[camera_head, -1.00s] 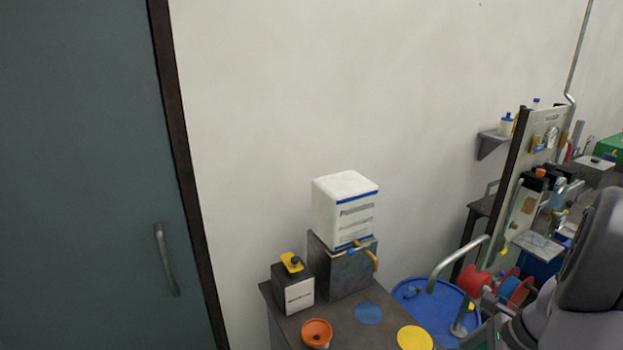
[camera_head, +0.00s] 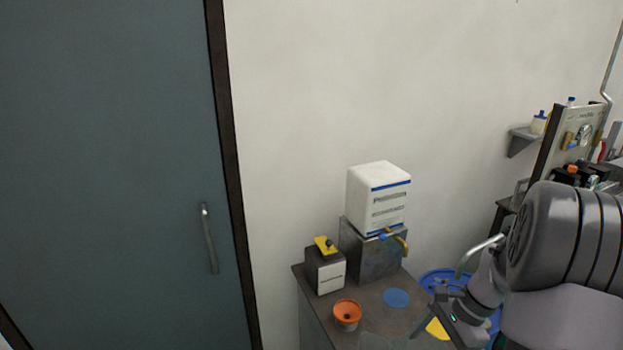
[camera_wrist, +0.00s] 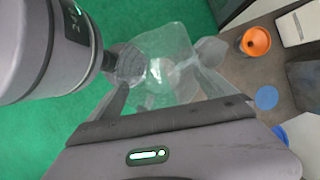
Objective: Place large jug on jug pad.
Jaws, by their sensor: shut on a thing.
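My gripper (camera_wrist: 155,95) is shut on a clear, see-through jug (camera_wrist: 168,55). In the wrist view the jug is between the fingers, over the green floor beside the bench. In the head view my gripper (camera_head: 432,328) is at the bench's front right, and the jug shows only as a faint clear shape at the bottom edge. Two flat discs lie on the bench: a blue one (camera_head: 397,298) and a yellow one (camera_head: 437,329), partly hidden by my gripper. I cannot tell which is the jug pad. The blue disc also shows in the wrist view (camera_wrist: 266,97), bare.
A white container with a tap (camera_head: 378,198) stands on a metal block (camera_head: 370,252) at the bench's back. A blue tub (camera_head: 440,277) stands right of the bench.

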